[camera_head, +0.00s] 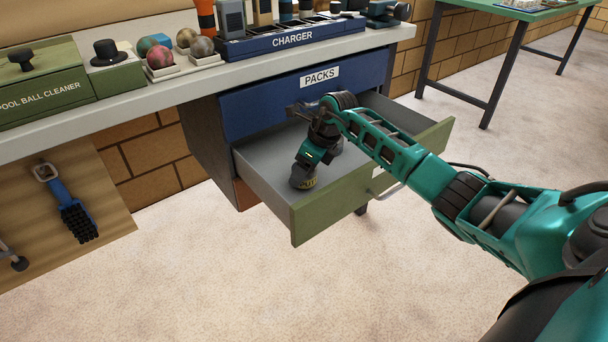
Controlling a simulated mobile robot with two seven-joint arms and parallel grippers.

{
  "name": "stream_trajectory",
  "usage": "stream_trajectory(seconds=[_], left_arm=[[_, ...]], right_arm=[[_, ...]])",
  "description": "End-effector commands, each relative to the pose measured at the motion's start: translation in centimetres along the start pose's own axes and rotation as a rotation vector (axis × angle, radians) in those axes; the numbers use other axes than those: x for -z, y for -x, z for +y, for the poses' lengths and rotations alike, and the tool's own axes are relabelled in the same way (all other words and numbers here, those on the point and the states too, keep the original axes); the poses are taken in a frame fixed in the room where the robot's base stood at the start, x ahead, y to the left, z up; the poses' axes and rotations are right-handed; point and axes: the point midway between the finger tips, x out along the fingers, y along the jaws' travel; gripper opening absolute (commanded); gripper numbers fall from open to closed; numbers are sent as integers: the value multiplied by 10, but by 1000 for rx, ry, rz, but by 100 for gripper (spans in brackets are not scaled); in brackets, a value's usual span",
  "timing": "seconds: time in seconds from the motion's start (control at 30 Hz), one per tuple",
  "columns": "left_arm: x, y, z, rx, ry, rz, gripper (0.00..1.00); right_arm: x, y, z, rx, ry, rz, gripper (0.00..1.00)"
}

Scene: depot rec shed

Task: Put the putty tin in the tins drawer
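The lower drawer (318,222), with a green front and a grey inside, is pulled open under the bench. My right gripper (305,170) reaches down into its left part. The drawer's own label is not in view. My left gripper is not in view.
The blue PACKS drawer (270,100) above is shut. The bench top (270,63) holds a CHARGER rack (290,41), several balls and a green ball-cleaner box (45,85). The floor in front is clear.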

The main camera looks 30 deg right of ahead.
Motion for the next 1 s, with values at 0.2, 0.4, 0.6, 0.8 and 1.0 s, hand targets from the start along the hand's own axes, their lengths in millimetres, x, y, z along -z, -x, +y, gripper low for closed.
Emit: stream_trajectory(seconds=[0.2, 0.4, 0.6, 0.8, 1.0], left_arm=[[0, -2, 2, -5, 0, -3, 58], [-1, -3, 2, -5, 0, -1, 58], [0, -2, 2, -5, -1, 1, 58], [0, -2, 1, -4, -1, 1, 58], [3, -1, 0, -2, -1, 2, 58]], right_arm=[[3, -9, 0, 1, 0, -3, 33], [5, -12, 0, 1, 0, -2, 33], [5, -12, 0, 1, 0, -1, 83], [5, -12, 0, 0, 0, -1, 93], [3, -8, 0, 0, 0, -2, 93]])
